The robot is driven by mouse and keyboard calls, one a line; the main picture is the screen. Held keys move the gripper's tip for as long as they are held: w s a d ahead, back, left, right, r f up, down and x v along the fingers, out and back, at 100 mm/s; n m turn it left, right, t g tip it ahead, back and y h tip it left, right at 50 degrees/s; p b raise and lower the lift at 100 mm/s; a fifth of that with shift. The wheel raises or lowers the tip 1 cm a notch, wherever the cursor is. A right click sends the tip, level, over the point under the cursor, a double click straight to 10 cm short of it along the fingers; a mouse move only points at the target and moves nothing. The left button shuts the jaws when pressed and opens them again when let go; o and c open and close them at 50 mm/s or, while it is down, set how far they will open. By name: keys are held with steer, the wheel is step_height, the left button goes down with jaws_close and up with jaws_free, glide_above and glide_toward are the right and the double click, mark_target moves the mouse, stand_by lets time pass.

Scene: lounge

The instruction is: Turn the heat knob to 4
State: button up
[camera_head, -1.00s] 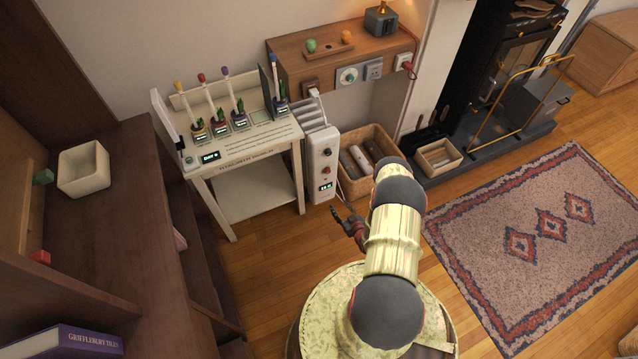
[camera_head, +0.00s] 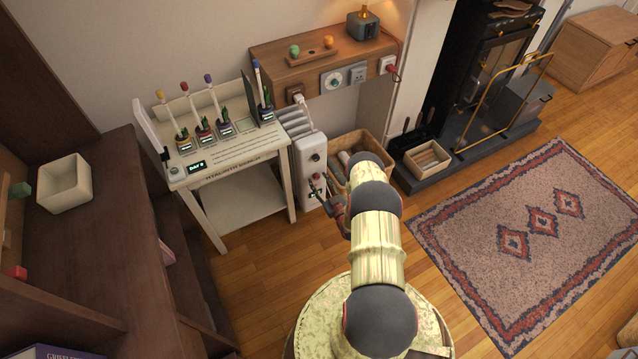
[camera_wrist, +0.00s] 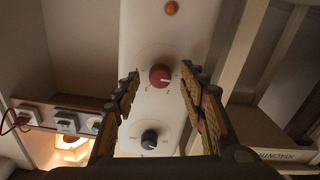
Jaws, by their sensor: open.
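My gripper (camera_wrist: 160,77) is open, one finger on each side of the red knob; contact is not clear. In the head view my gripper (camera_head: 327,186) is at the heater's front and partly hides the lower panel.
The plant stand (camera_head: 240,200) is close on the heater's left. A wooden shelf with sockets (camera_head: 290,70) is above, and a wooden crate (camera_head: 375,140) is behind my arm. A patterned rug (camera_head: 480,265) and bare floor are at right.

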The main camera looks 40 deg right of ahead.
steer(key=shift+w, duration=0.25)
steer(key=shift+c, duration=0.6)
jaws_close()
